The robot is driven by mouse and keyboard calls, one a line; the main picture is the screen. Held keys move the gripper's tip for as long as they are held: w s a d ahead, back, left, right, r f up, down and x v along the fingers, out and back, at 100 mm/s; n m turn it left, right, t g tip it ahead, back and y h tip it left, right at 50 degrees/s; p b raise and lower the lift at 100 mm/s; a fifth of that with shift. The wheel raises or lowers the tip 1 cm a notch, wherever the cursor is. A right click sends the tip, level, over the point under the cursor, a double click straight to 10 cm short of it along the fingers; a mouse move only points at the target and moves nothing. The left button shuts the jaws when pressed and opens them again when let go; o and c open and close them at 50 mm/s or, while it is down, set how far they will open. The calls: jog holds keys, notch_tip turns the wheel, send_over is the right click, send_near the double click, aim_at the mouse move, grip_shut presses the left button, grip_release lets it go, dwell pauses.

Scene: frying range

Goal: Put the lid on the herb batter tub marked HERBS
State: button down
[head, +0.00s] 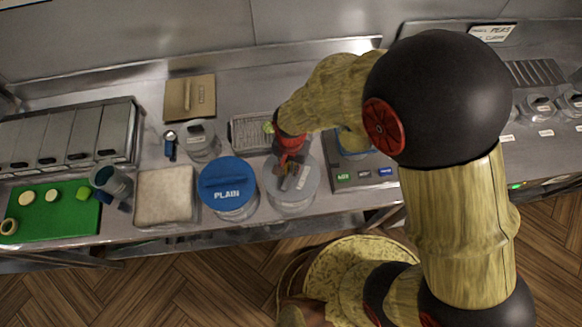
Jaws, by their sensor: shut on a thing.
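A round, clear greyish lid (308,191) with a small pale label lies under my gripper (285,182), at the front of the counter. My gripper points down from above and is shut on the lid's grip, which its fingers partly hide. A clear tub (291,209) shows directly below the lid. I cannot read HERBS on it, and I cannot tell whether the lid touches its rim. A tub with a blue lid marked PLAIN (227,194) stands close by on the left.
A pale square pad (164,196), a green board (52,212) with food pieces and a blue-grey cup (111,181) lie further left. A clear container (202,139) and a wire-topped tray (252,131) stand behind. A device with coloured buttons (364,174) is on the right.

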jog(key=shift+f, duration=0.15)
jog(key=c, duration=1.8)
grip_release()
jog(key=shift+c, duration=0.2)
jog(key=shift+o, duration=0.4)
notch_tip(320, 180, up, 12)
